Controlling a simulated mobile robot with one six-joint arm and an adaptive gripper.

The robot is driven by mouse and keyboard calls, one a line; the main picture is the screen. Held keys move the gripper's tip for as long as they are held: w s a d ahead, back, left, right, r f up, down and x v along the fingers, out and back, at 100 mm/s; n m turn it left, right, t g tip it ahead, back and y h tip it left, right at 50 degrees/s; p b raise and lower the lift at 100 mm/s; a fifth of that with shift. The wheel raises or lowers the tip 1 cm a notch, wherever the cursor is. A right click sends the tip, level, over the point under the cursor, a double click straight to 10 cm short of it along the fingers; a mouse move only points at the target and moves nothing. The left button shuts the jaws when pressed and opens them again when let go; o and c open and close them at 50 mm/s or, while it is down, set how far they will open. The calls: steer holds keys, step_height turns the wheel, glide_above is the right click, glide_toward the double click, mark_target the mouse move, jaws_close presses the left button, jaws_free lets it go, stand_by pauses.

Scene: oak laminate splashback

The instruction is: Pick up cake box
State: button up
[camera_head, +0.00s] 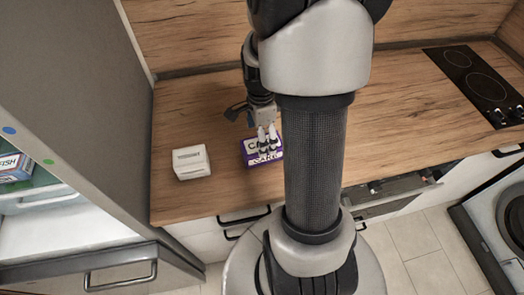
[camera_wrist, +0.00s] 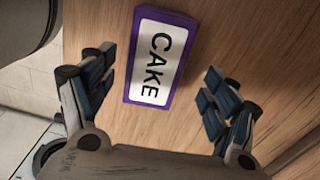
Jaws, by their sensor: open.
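The cake box (camera_head: 248,150) is purple with a white label and lies on the wooden counter. In the wrist view the cake box (camera_wrist: 155,57) shows its label reading CAKE and lies between and beyond my fingertips. My gripper (camera_head: 267,145) is over the box in the head view and hides part of it. In the wrist view my gripper (camera_wrist: 160,85) is open, with one finger on each side of the box and a gap on both sides. Nothing is held.
A white box (camera_head: 191,162) stands on the counter left of the cake box. A tall grey cabinet or fridge side (camera_head: 85,70) bounds the counter on the left. A black hob (camera_head: 480,82) is at the far right. The counter's front edge is near the boxes.

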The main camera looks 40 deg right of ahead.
steer(key=f, duration=0.1)
steer(key=f+b, duration=0.1)
steer(key=f, duration=0.1)
steer(key=f+b, duration=0.1)
steer(key=shift+s+a+f, duration=0.1)
steer(key=shift+s+f, duration=0.1)
steer(key=shift+s, duration=0.15)
steer(key=shift+w+f, duration=0.1)
steer(key=shift+f, duration=0.35)
steer(key=shift+r, duration=0.1)
steer(key=c, duration=1.4)
